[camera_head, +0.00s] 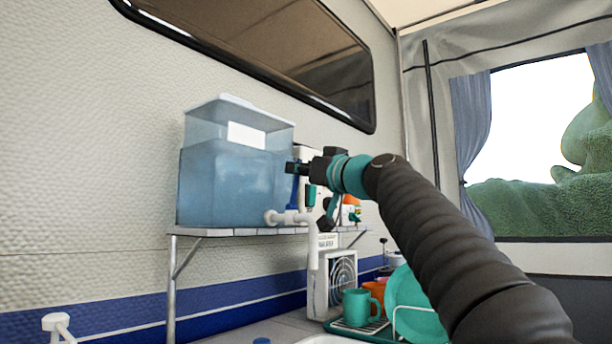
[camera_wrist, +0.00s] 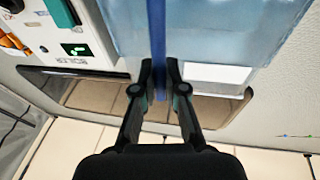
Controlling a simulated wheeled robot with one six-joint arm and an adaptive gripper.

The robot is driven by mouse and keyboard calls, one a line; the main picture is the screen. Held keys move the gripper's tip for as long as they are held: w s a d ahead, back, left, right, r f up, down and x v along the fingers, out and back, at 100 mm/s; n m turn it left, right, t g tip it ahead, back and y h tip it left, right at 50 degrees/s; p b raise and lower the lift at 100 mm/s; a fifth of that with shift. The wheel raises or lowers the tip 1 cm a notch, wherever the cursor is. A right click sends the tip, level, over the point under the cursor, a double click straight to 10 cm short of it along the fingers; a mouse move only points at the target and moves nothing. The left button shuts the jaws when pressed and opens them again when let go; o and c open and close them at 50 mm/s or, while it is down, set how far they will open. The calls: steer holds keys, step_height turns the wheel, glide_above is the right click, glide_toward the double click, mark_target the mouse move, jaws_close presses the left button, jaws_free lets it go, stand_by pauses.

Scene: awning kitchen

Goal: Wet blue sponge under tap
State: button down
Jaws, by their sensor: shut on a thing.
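My gripper (camera_head: 296,168) is beside the right side of the water tank (camera_head: 215,185), above the tank's white tap (camera_head: 290,217). It is shut on the blue sponge (camera_head: 294,190), a thin blue slab hanging down from the fingers, partly hidden in the head view. In the wrist view, the sponge (camera_wrist: 157,35) shows edge-on as a narrow blue strip between the fingertips of my gripper (camera_wrist: 160,90). The tap's spout (camera_head: 313,247) points down, to the right of and lower than the sponge. I see no water running from it.
The tank stands on a narrow wall shelf (camera_head: 215,232). Below are a fan heater (camera_head: 340,275), a teal mug (camera_head: 357,307) and teal plates (camera_head: 408,300) on a rack. A white box with a display (camera_wrist: 75,49) is close beside the gripper. A white faucet (camera_head: 58,325) is at lower left.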

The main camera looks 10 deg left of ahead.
steer(key=c, duration=1.2)
jaws_free()
steer(key=v, duration=1.2)
